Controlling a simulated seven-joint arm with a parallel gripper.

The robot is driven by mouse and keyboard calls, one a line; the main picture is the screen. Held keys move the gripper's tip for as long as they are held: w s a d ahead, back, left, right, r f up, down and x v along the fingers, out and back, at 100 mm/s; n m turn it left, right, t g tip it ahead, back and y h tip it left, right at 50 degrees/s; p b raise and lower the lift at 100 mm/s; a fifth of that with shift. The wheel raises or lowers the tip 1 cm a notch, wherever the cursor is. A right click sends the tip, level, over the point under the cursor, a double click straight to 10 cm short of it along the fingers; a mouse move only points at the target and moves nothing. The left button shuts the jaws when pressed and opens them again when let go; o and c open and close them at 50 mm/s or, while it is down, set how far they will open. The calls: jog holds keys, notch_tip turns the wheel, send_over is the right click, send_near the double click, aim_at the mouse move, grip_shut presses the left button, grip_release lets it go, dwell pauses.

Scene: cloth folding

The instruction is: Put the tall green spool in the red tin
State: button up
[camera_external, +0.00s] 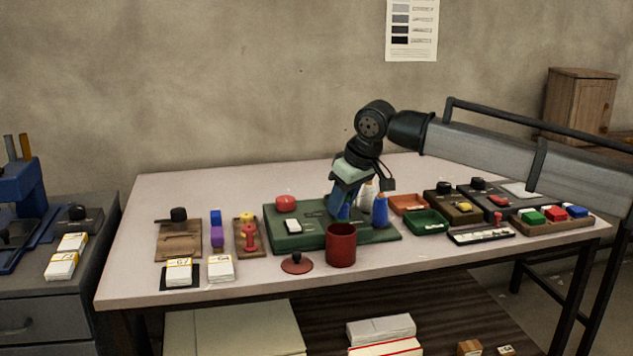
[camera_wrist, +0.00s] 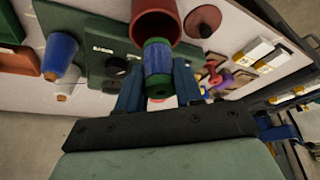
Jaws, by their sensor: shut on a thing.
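The red tin (camera_external: 341,247) stands upright and open near the front middle of the table. It also shows at the top of the wrist view (camera_wrist: 153,10). My gripper (camera_external: 341,208) is above and just behind the tin's rim in the external view. In the wrist view my gripper (camera_wrist: 158,88) is shut on a spool (camera_wrist: 158,62) with green ends and a blue-looking middle. The spool's far end overlaps the tin's mouth in that view; I cannot tell whether it is inside. The spool is not clearly visible in the external view.
A blue spool (camera_external: 380,212) stands right of the tin on the green board (camera_external: 290,243), with a white one (camera_external: 367,194) behind. A red lid (camera_external: 297,264) lies left of the tin. Trays (camera_external: 427,222) crowd the right; the table's front edge is close.

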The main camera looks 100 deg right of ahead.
aim_at(342, 216)
jog(key=shift+f, duration=1.6)
jog(key=o, duration=1.1)
jog(key=shift+r, duration=3.55)
